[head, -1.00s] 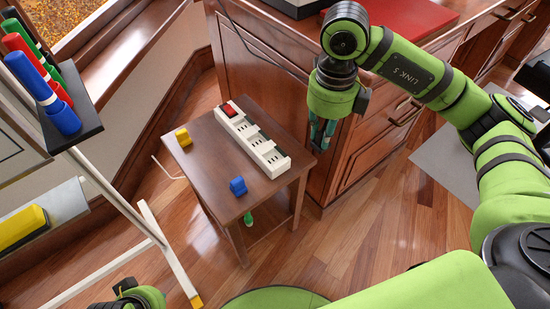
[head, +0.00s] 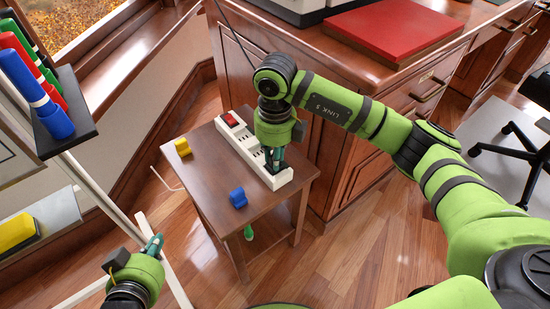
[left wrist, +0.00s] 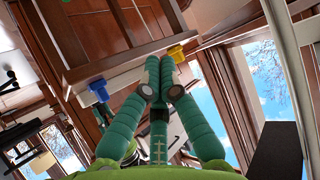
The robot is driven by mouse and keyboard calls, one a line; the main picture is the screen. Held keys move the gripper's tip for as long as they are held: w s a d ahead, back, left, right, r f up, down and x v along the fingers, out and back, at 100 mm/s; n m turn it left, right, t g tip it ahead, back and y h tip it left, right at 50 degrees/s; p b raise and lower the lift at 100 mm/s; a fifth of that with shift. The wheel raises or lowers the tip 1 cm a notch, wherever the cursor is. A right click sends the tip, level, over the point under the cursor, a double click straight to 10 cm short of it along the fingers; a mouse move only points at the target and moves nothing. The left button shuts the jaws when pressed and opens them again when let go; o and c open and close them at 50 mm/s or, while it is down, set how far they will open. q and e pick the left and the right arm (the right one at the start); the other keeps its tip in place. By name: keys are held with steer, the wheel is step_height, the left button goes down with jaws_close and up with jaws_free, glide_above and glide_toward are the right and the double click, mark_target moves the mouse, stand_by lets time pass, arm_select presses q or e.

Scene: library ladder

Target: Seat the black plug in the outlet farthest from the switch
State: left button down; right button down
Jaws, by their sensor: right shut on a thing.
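The white power strip (head: 246,142) lies on the small wooden table, with its red switch (head: 230,119) at the far end. My right gripper (head: 273,162) points down over the near end of the strip, farthest from the switch. It is shut on the black plug (head: 270,168), which is mostly hidden by the fingers. I cannot tell whether the plug is in the outlet or just above it. My left gripper (head: 154,243) is away from the table at the lower left; its fingers show together and empty in the left wrist view (left wrist: 160,62).
A yellow block-like plug (head: 182,147) and a blue one (head: 238,197) lie on the small table (head: 205,165). A green thing (head: 248,232) shows below its near edge. The wooden desk (head: 325,130) stands close behind, and a rack with markers (head: 70,125) is at left.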

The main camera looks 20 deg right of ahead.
arm_select(q)
steer(key=shift+w+d+r+t, duration=0.15)
steer(key=shift+w+r+t, duration=0.15)
steer(key=shift+r+t, duration=0.15)
arm_select(e)
steer(key=shift+f, duration=0.35)
steer(key=shift+s+f, duration=0.1)
steer(key=c, duration=1.1)
jaws_free()
arm_select(q)
steer(key=shift+w+d+r, duration=0.1)
steer(key=shift+w+r, duration=0.1)
steer(key=shift+r, duration=0.05)
